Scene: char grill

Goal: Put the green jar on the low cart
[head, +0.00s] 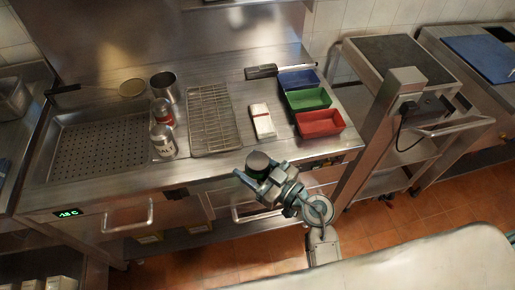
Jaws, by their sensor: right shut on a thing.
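The green jar (258,160) shows its round dark lid and a little of its dark green side, at the front edge of the steel counter. My right gripper (259,176) is shut on the jar from the front, and its fingers hide much of the jar's body. I cannot tell whether the jar still touches the counter. The low cart (385,176) appears to be the steel shelved cart right of the counter, with a dark-topped scale-like device on its top. My left gripper is not in view.
Red (320,123), green (307,99) and blue (298,79) bins stand at the counter's right end. A wire rack (211,119), a white box (262,120) and shakers (164,142) stand nearby. A pale surface (420,265) fills the lower right. Tiled floor lies between.

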